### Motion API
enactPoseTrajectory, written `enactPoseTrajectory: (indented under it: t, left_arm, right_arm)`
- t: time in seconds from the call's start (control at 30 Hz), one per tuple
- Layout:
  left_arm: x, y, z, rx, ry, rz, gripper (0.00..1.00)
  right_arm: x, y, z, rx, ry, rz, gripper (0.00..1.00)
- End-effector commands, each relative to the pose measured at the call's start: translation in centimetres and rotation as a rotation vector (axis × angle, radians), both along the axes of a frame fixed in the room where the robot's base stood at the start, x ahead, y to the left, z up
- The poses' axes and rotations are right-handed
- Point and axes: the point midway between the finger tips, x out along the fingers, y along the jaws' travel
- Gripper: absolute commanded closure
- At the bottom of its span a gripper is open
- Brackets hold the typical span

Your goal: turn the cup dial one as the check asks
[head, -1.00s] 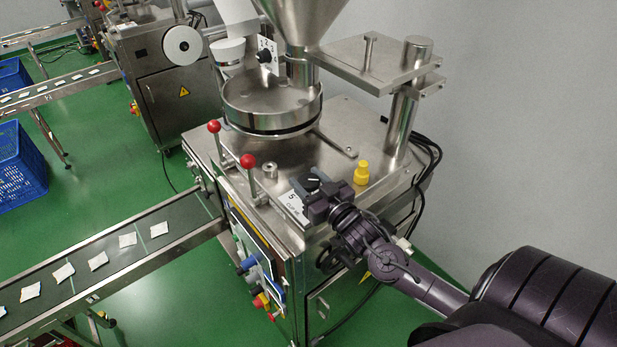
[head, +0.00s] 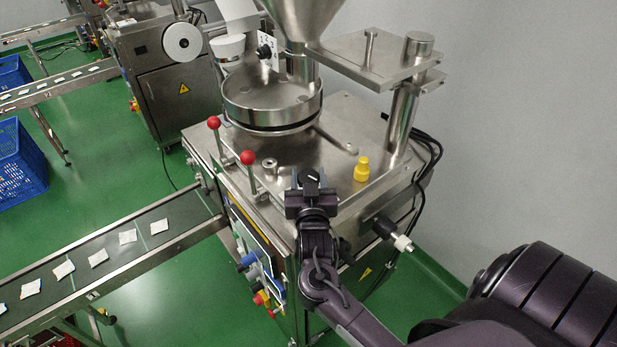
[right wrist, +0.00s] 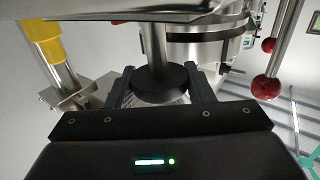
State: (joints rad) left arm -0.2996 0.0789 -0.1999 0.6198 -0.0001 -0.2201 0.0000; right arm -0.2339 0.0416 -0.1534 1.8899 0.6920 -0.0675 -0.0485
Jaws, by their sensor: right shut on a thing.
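The cup dial (head: 312,178) is a small black knob with a white pointer mark on the front top of the steel packing machine. My right gripper (head: 310,187) is shut on it, with a finger on either side. In the right wrist view the dark round knob (right wrist: 160,82) sits between the two fingertips (right wrist: 160,92). The dial's scale plate is covered by my gripper in the head view, so I cannot read the setting. My left gripper is not in view.
Two red ball levers (head: 247,158) stand left of the dial. A yellow cap (head: 362,170) is to its right, and a round steel turntable (head: 272,105) is behind. A conveyor (head: 110,255) with white teabags runs off to the left.

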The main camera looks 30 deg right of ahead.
Motion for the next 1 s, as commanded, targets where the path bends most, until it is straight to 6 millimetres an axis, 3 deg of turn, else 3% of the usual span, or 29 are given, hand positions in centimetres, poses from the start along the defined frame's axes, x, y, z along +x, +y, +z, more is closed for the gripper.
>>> enactPoseTrajectory:
  t: [0.33,0.37,0.5,0.83,1.0]
  left_arm:
    - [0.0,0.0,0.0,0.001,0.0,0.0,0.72]
    - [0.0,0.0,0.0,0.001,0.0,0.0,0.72]
    - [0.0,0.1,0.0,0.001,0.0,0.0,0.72]
    - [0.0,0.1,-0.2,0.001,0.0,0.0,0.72]
    - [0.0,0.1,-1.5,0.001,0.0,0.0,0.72]
  right_arm:
    - [0.0,0.0,0.1,-0.003,-0.003,-0.002,0.75]
    - [0.0,0.0,0.1,-0.002,-0.003,-0.002,0.5]
    - [0.0,0.0,0.1,-0.002,-0.003,-0.001,0.32]
    - [-0.2,0.1,-0.1,-0.001,-0.002,-0.001,0.31]
    - [-2.2,1.3,-0.4,0.002,-0.002,0.0,0.31]
